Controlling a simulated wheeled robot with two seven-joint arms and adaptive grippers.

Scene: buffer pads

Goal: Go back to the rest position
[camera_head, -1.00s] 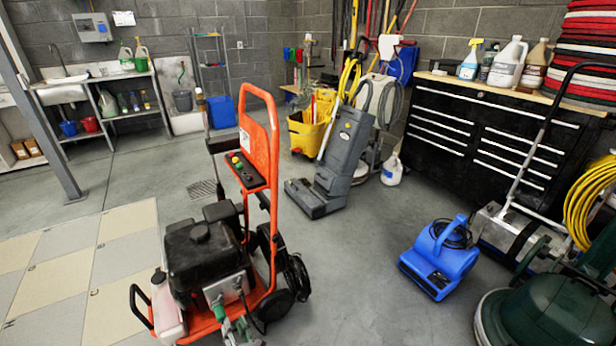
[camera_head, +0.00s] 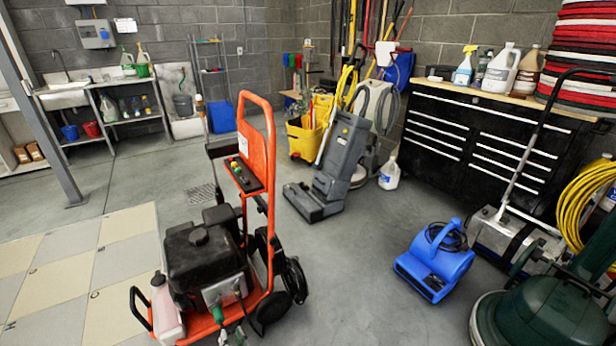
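No held object shows there. My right gripper is not in view. A stack of red, black and white buffer pads (camera_head: 590,50) stands at the upper right on the black tool chest (camera_head: 430,130).
A blue blower (camera_head: 435,265) and a green floor machine (camera_head: 545,315) stand on the floor at right. A grey upright machine (camera_head: 338,165) and a yellow mop bucket (camera_head: 305,138) stand farther back. Clear floor lies between the orange machine and the blower. A steel post (camera_head: 45,120) rises at left.

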